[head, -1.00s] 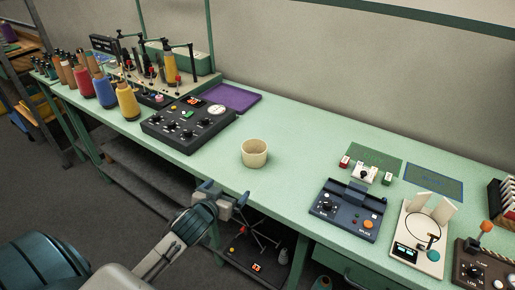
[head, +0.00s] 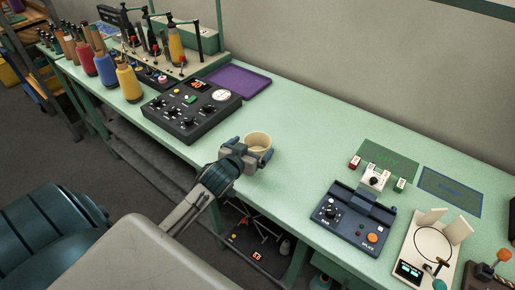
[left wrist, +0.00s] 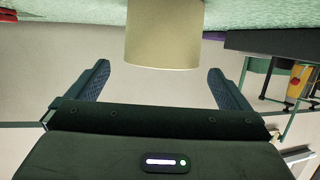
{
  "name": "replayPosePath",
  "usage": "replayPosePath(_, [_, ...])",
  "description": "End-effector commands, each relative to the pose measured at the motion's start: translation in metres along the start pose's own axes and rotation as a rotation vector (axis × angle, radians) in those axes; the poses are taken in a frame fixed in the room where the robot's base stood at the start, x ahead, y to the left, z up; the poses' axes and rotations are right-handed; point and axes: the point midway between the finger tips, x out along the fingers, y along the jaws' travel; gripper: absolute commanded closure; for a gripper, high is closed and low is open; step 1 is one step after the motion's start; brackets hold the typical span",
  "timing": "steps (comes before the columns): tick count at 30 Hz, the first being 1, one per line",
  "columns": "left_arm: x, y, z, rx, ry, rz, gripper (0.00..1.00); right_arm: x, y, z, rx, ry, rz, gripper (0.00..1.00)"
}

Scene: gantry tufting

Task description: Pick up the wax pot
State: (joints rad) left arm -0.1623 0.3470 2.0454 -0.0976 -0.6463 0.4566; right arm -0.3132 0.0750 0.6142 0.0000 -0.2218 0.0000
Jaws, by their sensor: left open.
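The wax pot (head: 259,142) is a cream, round, open-topped pot standing upright on the pale green bench. My left gripper (head: 257,154) has reached it from the front edge, with its fingers at either side of the pot in the head view. In the left wrist view the pot (left wrist: 164,35) stands between and just beyond the two open fingers (left wrist: 158,84), with a gap on each side. The pot's lower front is partly hidden by the gripper in the head view. My right gripper is not in view.
A black control box (head: 191,108) and a purple mat (head: 238,82) lie to the left of the pot. A blue splice device (head: 353,217) stands to the right. Thread cones (head: 129,82) are at the far left. The bench (head: 300,140) around the pot is clear.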

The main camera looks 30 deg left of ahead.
Motion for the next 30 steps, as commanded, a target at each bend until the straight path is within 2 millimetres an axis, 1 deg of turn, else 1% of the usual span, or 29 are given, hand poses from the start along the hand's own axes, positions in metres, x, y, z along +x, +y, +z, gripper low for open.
replayPosePath(6, [0.026,-0.003,-0.002,-0.002,-0.001,-0.001,0.00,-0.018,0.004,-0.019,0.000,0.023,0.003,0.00])
replayPosePath(10, [0.042,-0.003,0.000,-0.002,0.000,0.000,0.00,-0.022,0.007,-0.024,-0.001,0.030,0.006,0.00])
replayPosePath(14, [0.049,-0.002,0.002,-0.002,-0.001,0.001,0.00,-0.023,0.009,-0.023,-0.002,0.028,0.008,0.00])
replayPosePath(20, [0.049,-0.003,0.003,-0.001,0.000,0.001,0.00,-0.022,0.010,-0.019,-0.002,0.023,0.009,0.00])
replayPosePath(21, [0.049,-0.003,0.003,-0.001,0.000,0.001,0.04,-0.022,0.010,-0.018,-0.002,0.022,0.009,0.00])
replayPosePath(23, [0.049,-0.003,0.002,-0.001,0.000,0.001,0.16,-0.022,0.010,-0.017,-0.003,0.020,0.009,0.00])
replayPosePath(24, [0.049,-0.003,0.002,-0.001,0.000,0.001,0.24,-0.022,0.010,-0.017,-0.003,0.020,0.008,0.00])
replayPosePath(27, [0.049,-0.003,0.002,0.000,0.000,0.000,0.42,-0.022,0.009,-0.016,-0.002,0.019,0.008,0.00])
replayPosePath(30, [0.049,-0.003,0.002,0.000,0.000,0.001,0.43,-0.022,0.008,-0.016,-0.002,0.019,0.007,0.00])
